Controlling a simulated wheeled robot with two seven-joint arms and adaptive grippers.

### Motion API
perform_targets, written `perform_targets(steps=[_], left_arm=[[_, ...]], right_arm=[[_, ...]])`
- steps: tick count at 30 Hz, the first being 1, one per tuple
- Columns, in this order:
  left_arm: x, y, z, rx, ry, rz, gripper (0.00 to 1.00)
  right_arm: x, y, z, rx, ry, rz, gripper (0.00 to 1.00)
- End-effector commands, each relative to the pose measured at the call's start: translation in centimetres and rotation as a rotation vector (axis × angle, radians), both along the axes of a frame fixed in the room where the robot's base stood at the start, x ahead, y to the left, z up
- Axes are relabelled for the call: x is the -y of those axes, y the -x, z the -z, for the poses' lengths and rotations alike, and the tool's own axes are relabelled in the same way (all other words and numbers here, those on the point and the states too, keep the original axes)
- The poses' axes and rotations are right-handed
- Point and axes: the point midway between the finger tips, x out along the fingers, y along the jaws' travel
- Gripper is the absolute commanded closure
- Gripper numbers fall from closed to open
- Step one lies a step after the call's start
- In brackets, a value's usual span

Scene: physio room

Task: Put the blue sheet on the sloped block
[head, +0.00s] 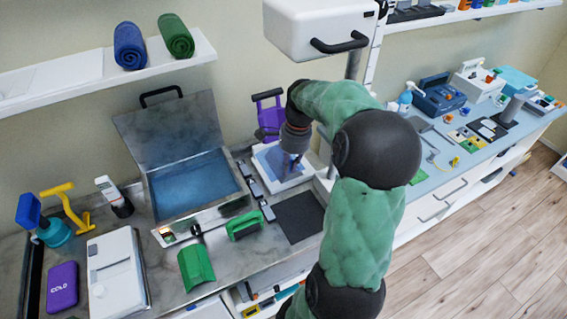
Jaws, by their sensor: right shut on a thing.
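The blue sheet (268,159) shows as a light blue flat piece over a white block (291,184) near the middle of the counter. The block's white edge shows in front of and to the right of the sheet. I cannot tell how much of the sheet rests on it, and its slope is hard to make out. My right gripper (290,163) points down at the sheet's right part and is shut on the sheet. My forearm and wrist hide the area just to the right. My left gripper is not in view.
Left of the block stands an open metal bath (190,185) with blue water and a raised lid. A purple stand (267,112) is close behind the gripper. A dark mat (299,216), a green-handled thing (244,225) and a green curved piece (196,267) lie in front.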

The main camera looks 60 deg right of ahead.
Motion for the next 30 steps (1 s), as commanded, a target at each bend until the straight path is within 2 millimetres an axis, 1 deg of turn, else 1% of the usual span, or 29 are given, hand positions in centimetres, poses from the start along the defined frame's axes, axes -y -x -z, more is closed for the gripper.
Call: perform_targets(steps=[5,16,18,21,24,30], left_arm=[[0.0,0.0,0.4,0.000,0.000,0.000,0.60],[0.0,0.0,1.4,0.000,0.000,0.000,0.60],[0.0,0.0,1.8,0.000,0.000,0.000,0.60],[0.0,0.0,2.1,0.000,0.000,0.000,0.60],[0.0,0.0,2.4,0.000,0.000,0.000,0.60],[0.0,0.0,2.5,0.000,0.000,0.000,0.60]], right_arm=[[2.3,-1.0,1.2,0.000,-0.001,0.000,1.00],[8.3,-4.2,4.2,0.001,0.001,0.000,1.00],[9.2,-4.6,5.7,-0.001,-0.002,0.000,1.00],[10.3,-5.2,7.3,-0.001,-0.001,0.001,1.00],[11.2,-5.7,8.4,0.001,0.001,0.000,1.00],[12.0,-6.1,9.3,0.001,0.002,-0.001,1.00]])
